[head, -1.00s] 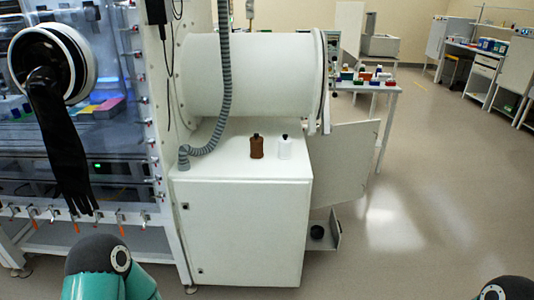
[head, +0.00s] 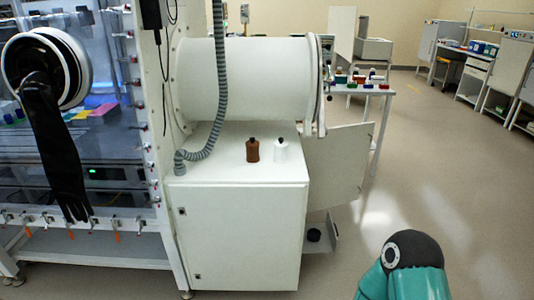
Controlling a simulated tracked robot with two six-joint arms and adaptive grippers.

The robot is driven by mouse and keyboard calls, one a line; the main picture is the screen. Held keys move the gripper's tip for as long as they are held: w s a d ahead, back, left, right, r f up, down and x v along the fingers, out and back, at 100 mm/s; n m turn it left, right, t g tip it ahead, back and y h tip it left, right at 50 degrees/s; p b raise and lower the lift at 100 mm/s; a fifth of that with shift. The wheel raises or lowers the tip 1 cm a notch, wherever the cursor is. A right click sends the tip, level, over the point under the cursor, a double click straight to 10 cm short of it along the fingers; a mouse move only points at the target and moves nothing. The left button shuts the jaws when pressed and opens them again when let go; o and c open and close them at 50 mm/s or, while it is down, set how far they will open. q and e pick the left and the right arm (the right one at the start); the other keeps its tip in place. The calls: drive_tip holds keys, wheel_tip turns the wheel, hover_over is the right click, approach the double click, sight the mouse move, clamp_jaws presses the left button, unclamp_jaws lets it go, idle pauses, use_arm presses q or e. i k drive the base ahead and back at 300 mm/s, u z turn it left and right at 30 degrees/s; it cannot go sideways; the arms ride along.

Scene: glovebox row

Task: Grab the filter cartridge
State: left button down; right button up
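I cannot make out a filter cartridge for certain. A small black round object (head: 314,235) sits low on a shelf at the right side of the white cabinet; it is too small to identify. A brown bottle (head: 252,150) and a white bottle (head: 280,150) stand upright side by side on the cabinet top. Neither gripper is in view; only a teal and black part of my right arm shows at the bottom right.
The white cabinet (head: 240,230) stands below a large white cylinder (head: 245,80). A grey hose (head: 218,90) hangs in front. A glovebox with a black glove (head: 55,150) is at left. An open door panel (head: 338,165) juts out right of the cabinet. Floor at right is clear.

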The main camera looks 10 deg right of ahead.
sight(280, 146)
drive_tip(key=i, duration=1)
